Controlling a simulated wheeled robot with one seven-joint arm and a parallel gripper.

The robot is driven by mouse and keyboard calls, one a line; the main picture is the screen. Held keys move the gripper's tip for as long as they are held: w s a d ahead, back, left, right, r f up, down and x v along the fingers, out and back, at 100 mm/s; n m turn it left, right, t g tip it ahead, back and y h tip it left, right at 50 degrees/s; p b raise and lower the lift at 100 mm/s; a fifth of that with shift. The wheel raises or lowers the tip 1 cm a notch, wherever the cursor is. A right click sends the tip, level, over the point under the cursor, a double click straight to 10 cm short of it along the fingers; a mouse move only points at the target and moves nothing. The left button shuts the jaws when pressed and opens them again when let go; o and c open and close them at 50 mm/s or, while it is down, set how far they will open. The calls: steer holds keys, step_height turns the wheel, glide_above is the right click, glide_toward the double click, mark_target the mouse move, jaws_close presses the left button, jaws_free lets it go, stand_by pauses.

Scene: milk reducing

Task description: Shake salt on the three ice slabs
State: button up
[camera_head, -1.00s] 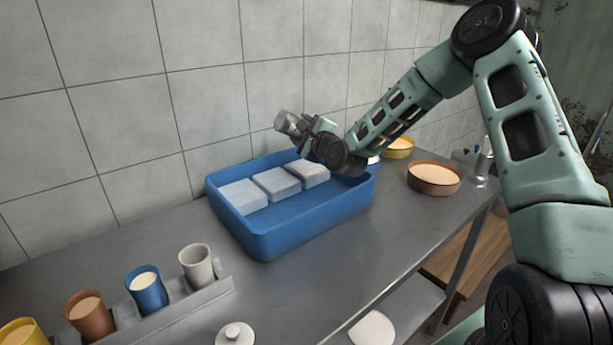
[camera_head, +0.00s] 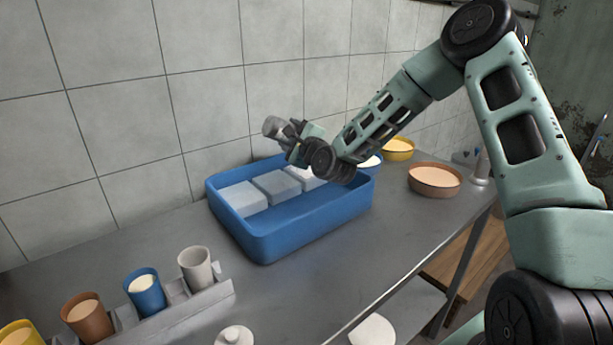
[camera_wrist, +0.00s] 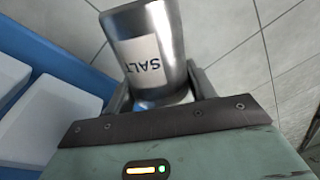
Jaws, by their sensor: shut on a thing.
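A metal shaker (camera_wrist: 145,45) with a white "SALT" label is held between the fingers of my gripper (camera_wrist: 160,92) in the wrist view. In the head view the shaker (camera_head: 272,128) sticks out to the left of my gripper (camera_head: 290,136), above the back of the blue tray. The blue tray (camera_head: 300,228) holds three pale ice slabs in a row: left slab (camera_head: 242,199), middle slab (camera_head: 276,186) and right slab (camera_head: 303,174). My gripper is above the middle and right slabs, apart from them. The right slab is partly hidden by my wrist. Whether salt lies on the slabs cannot be seen.
A grey rack (camera_head: 200,300) with several cups stands at the front left. A white lid (camera_head: 234,336) lies near the front edge. A brown bowl (camera_head: 435,179) and a yellow bowl (camera_head: 398,147) stand right of the tray. The tiled wall (camera_head: 215,110) is close behind.

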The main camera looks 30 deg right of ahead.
mark_target(268, 130)
steer(key=shift+s+a+b, duration=0.15)
steer(key=shift+s+a, duration=0.05)
steer(key=shift+a, duration=1)
steer(key=shift+s+a+b, duration=0.2)
steer(key=shift+s+a, duration=0.05)
steer(key=shift+a, duration=0.9)
steer(key=shift+s+a+b, duration=0.15)
steer(key=shift+s+a, duration=0.05)
steer(key=shift+a, duration=1)
steer(key=shift+r, duration=0.1)
steer(key=shift+r+p, duration=1.15)
steer(key=shift+r, duration=0.6)
steer(key=shift+b, duration=0.5)
step_height(268, 130, down, 4)
steer(key=b, duration=0.3)
steer(key=shift+r, duration=0.2)
